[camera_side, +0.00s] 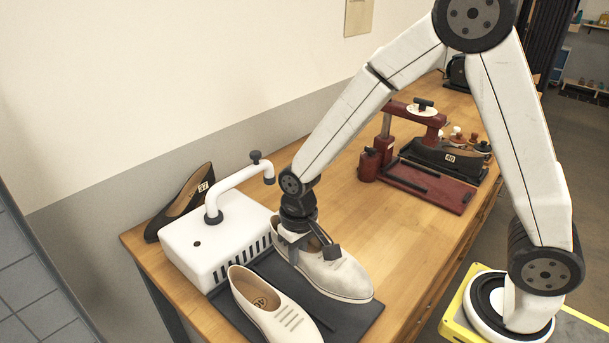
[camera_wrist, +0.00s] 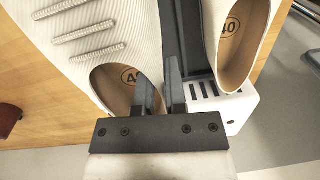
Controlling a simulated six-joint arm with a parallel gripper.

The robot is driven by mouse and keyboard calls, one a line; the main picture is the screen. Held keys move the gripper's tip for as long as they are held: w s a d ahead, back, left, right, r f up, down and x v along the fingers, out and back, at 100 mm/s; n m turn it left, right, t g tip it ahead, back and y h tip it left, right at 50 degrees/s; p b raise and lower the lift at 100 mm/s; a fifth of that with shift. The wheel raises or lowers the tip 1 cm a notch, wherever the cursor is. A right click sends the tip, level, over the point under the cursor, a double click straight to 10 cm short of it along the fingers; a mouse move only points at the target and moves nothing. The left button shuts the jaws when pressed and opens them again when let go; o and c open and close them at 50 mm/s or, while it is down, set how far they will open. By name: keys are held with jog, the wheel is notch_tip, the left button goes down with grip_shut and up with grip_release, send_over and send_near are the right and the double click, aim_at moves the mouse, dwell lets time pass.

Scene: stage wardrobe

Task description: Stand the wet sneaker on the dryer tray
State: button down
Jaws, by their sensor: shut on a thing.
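My gripper (camera_side: 310,250) is shut on a cream sneaker (camera_side: 338,277) at its heel end. In the wrist view one finger of my gripper (camera_wrist: 163,75) is inside the shoe's opening and the other outside, with the side wall of the held sneaker (camera_wrist: 100,45) between them. The sneaker is level, sole down, over the right part of the dark dryer tray (camera_side: 352,325); I cannot tell whether it touches. A second cream sneaker (camera_side: 272,308), marked 40, stands on the tray's left part. It also shows in the wrist view (camera_wrist: 212,50).
The white dryer box (camera_side: 190,247) with its bent pipe (camera_side: 235,185) stands behind the tray. A black shoe (camera_side: 180,208) marked 37 lies by the wall. A red shoe press (camera_side: 425,185) with a black shoe (camera_side: 440,158) stands farther back. Bare wooden tabletop (camera_side: 400,225) lies between.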

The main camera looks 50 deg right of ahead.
aim_at(297, 267)
jog(key=shift+f, duration=2.5)
jog(key=shift+f, duration=0.1)
jog(key=shift+a, duration=0.2)
jog(key=shift+f, duration=0.3)
dwell(0.5)
jog(key=c, duration=0.6)
grip_release()
jog(key=shift+d+r, duration=0.2)
jog(key=shift+r, duration=3.7)
